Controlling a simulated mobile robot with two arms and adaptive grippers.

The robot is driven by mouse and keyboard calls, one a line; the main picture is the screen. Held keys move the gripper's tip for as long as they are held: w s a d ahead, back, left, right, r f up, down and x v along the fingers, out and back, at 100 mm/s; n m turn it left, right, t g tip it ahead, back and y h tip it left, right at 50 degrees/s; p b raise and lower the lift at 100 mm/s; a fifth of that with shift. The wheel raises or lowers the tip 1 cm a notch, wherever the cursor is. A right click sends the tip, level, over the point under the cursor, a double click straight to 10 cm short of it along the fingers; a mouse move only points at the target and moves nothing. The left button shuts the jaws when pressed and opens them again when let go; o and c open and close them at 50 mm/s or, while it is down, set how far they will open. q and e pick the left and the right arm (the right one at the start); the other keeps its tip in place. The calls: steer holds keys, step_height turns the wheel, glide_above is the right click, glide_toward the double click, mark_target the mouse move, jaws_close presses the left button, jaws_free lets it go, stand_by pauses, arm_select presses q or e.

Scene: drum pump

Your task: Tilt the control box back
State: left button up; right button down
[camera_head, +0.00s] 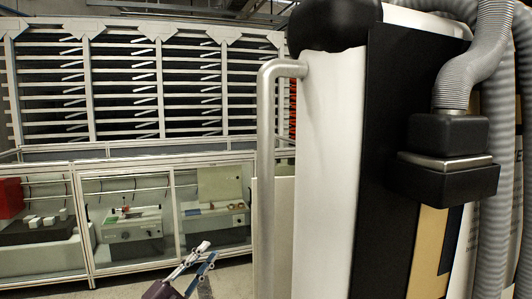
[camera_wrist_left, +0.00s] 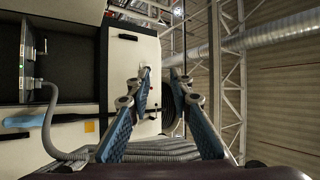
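A black box (camera_head: 450,160) with a grey corrugated hose entering its top is on the machine's side at the right of the head view; it looks like the control box, but I cannot be sure. In the left wrist view, a dark box (camera_wrist_left: 28,65) with a grey hose at its edge shows at the far left. My left gripper (camera_head: 209,249) is at the bottom of the head view, left of the machine and well apart from the black box. Its two blue-padded fingers (camera_wrist_left: 162,76) are spread in the wrist view, with nothing gripped between them. My right gripper is not visible.
The tall machine (camera_head: 328,170) with white and black panels fills the right side. A vertical metal handle (camera_head: 266,170) runs along its left edge. A glazed bench (camera_head: 125,225) with equipment inside stands behind at left. Floor shows between bench and machine.

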mark_target(267, 157)
arm_select(q)
steer(key=s+d+r+m+g+h, duration=0.2)
steer(key=s+r+m+g+h, duration=0.2)
steer(key=r+m, duration=0.3)
steer(key=s+d+r+m+g+h, duration=0.25)
steer(key=r+m+g+h, duration=0.2)
steer(key=r, duration=0.45)
steer(key=s+d+r+m+g+h, duration=0.1)
steer(key=s+r+m+g+h, duration=0.3)
steer(key=r+m, duration=0.4)
steer(key=s+d+r+m+g+y, duration=0.3)
steer(key=s+r+m+g+y, duration=0.15)
steer(key=s+m, duration=0.5)
steer(key=s+d+r+m+g+y, duration=0.3)
steer(key=s+r+m+g, duration=0.25)
steer(key=s, duration=0.75)
steer(key=shift+m, duration=0.25)
steer(key=d+p, duration=0.1)
steer(key=d, duration=0.1)
steer(key=s+d+p, duration=0.1)
steer(key=d, duration=0.2)
steer(key=d+p, duration=0.1)
steer(key=d, duration=0.1)
steer(key=shift+s+d+p, duration=0.25)
steer(key=shift+p, duration=0.1)
steer(key=shift+c, duration=0.7)
jaws_close()
